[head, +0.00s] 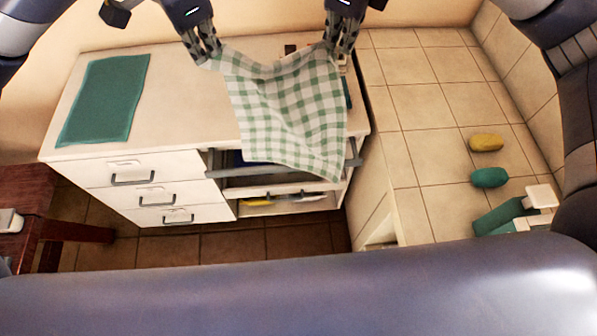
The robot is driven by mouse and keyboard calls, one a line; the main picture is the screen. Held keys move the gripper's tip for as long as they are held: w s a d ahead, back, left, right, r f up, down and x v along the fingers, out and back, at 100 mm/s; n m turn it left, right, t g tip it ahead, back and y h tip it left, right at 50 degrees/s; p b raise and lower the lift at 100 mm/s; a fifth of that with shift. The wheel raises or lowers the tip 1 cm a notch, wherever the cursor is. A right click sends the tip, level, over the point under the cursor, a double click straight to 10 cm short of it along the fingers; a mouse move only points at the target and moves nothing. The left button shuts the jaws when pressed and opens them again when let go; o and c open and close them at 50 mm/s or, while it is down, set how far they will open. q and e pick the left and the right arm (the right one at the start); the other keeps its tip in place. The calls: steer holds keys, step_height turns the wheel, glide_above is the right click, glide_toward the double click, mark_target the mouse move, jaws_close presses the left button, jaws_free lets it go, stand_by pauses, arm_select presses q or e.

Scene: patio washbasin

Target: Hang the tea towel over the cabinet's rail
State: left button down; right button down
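The tea towel (290,110) is green and white checked. It hangs spread between my two grippers, above the right part of the cabinet top, and its lower edge hangs in front of the cabinet. My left gripper (209,60) is shut on the towel's upper left corner. My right gripper (338,50) is at its upper right corner and looks shut on it. The cabinet (180,100) is white with several drawers at left and open shelves at right. The rail (270,178) is a grey bar across the cabinet's front right; the towel hides part of it.
A green mat (104,100) lies on the cabinet top at left. On the tiled counter (420,110) at right are a yellow oval object (486,143), a green one (489,178) and a green and white item (507,215). A dark red wooden table (25,222) stands at far left.

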step_height(320, 180, down, 6)
steer(key=b, duration=0.6)
steer(key=shift+d, duration=0.15)
steer(key=shift+a, duration=0.2)
steer(key=shift+d, duration=0.15)
stand_by(0.4)
steer(key=shift+f, duration=0.1)
